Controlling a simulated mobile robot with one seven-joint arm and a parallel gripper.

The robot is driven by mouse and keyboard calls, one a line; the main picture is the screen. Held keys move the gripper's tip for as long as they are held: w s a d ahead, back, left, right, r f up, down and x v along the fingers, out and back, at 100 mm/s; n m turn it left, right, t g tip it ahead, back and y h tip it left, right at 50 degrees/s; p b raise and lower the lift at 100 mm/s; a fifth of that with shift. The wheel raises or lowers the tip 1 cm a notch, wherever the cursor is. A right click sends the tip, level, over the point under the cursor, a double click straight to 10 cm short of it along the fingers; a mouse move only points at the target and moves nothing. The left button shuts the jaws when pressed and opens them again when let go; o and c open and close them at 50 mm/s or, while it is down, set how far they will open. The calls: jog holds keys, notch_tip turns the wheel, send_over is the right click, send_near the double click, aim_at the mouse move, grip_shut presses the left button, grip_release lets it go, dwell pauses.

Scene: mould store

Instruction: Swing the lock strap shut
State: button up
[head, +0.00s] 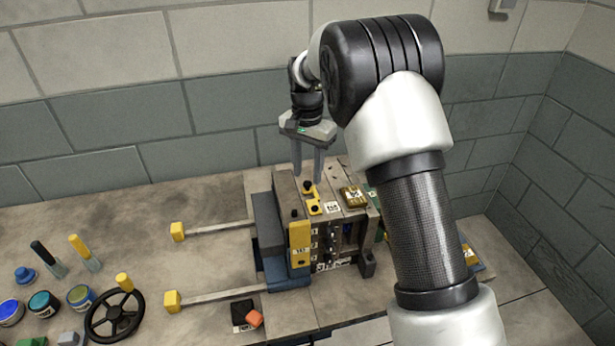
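A mould block (330,230) stands on the bench, clamped beside a dark blue-grey jaw (265,225). A short yellow strap (315,207) with black knobs lies on the mould's top; it looks like the lock strap, and I cannot tell how far it is swung. A taller yellow plate (300,243) is on the mould's front face. My gripper (308,178) points down above the mould's top, with its two fingers apart around the strap's rear black knob. Nothing shows gripped, and I cannot tell whether the fingers touch the knob.
Two rods with yellow ends (178,231) reach left from the jaw. A black handwheel (114,316), paint pots (43,303) and upright handled tools (85,252) stand at the left. An orange-red piece (254,318) lies in front.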

jog(key=shift+f, duration=1.15)
grip_shut()
